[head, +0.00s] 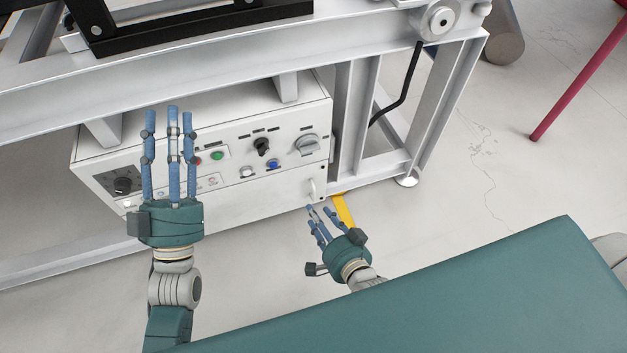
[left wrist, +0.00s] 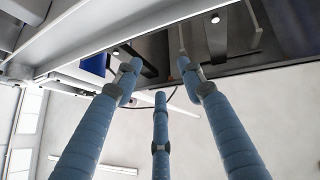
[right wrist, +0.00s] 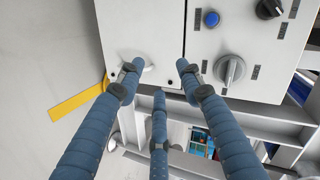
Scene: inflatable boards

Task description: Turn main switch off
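A white control box (head: 232,183) sits under the metal frame. A large grey rotary knob (head: 306,144) is at its upper right; labels are too small to read, so I cannot tell which control is the main switch. The grey knob also shows in the right wrist view (right wrist: 229,72), beyond the fingers. My right gripper (head: 319,214) is open and empty, below the box's lower right corner and apart from the knob. My left gripper (head: 170,112) is open and empty, fingers upright in front of the box's left part, hiding some of its face.
A yellow strip (head: 343,208) lies near my right gripper.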

